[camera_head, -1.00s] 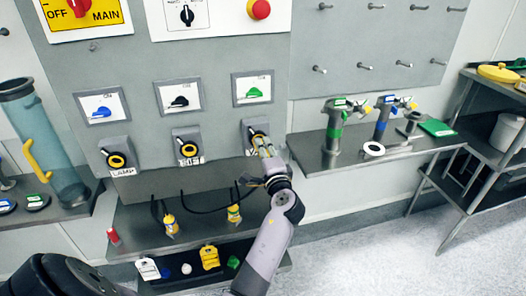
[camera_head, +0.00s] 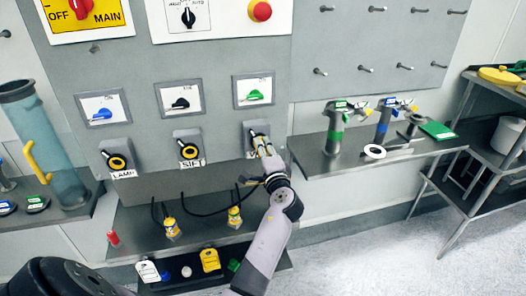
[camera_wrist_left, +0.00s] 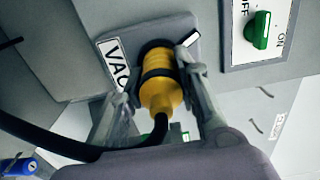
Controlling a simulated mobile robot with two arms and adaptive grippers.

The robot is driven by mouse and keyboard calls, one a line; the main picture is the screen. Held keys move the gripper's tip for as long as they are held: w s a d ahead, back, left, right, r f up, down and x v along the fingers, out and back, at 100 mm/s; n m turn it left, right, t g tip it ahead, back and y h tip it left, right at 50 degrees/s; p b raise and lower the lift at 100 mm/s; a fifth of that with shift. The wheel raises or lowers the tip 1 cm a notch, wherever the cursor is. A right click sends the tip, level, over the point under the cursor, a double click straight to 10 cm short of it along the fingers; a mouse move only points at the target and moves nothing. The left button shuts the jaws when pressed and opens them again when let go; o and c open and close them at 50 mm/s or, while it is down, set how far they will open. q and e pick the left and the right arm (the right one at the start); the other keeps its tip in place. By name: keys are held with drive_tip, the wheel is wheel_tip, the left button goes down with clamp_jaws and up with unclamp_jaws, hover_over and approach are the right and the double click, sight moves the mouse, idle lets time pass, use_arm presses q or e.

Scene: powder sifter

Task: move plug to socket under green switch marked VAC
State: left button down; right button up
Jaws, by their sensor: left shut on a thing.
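The green switch (camera_head: 255,95) is on the right of a row of three switches; it also shows in the wrist view (camera_wrist_left: 258,30). Below it is the grey socket housing (camera_head: 250,129) with a label reading VAC in the wrist view (camera_wrist_left: 113,65). My left gripper (camera_head: 262,146) is at this housing, its fingers on either side of a yellow plug (camera_wrist_left: 160,95) and shut on it. The plug's front end is at the round socket opening and appears seated in it; the exact depth is hidden. A black cable trails from its back. My right gripper is not in view.
Sockets labelled LAMP (camera_head: 117,160) and SIFT (camera_head: 187,151) are to the left. Two yellow plug-like pieces (camera_head: 171,228) (camera_head: 235,217) are on the shelf below with black cables. A shelf with green and blue devices (camera_head: 336,125) is to the right.

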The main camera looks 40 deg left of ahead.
use_arm(q)
drive_tip(key=c, duration=1.1)
unclamp_jaws()
